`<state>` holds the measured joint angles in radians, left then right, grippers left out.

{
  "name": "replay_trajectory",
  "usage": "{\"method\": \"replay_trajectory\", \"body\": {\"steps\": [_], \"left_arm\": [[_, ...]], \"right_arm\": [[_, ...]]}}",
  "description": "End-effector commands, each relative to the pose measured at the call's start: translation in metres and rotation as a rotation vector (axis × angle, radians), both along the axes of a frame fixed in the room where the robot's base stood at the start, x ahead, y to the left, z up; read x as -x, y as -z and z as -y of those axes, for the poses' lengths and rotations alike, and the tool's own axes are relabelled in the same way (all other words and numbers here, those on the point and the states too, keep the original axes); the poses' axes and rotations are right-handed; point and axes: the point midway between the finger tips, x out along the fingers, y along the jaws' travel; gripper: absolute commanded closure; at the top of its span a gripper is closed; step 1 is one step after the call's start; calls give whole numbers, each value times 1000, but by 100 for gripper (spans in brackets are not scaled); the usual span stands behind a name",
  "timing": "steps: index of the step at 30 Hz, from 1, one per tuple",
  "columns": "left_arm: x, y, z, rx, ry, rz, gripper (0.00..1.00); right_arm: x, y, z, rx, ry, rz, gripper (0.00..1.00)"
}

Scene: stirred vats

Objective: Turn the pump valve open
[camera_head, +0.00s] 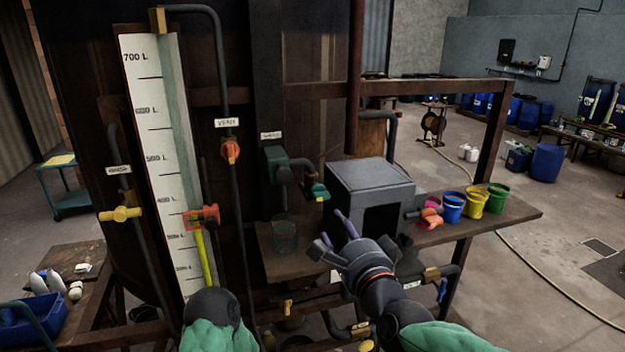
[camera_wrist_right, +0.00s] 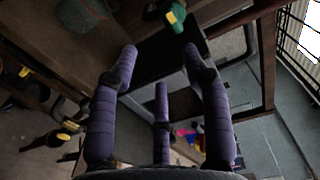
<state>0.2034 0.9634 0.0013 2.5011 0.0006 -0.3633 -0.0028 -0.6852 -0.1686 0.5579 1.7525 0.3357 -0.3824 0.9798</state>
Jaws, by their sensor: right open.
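Several valves show in the head view, and I cannot tell which is the pump valve. A green-handled valve (camera_head: 318,191) sits on a pipe beside the grey box. A green and yellow valve part (camera_wrist_right: 176,17) shows at the top of the right wrist view, beyond the fingertips. My left gripper is not seen.
The grey box (camera_head: 370,182) stands on a wooden bench, with colored buckets (camera_head: 475,201) at its right. Floor at right is mostly clear.

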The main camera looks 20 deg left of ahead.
Motion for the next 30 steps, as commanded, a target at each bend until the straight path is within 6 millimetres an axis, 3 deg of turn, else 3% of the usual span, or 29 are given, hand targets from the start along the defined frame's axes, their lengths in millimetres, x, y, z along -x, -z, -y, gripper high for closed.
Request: {"method": "replay_trajectory", "body": {"steps": [2, 7, 21, 30], "left_arm": [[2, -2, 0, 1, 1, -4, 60], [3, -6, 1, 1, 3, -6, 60], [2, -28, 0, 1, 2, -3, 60], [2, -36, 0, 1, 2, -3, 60]], "right_arm": [[2, -10, -1, -15, -2, 7, 52], [-7, -10, -7, -17, -3, 5, 52], [-63, -10, -45, -15, -2, 6, 52], [-84, -10, -59, -16, -3, 7, 52]]}}
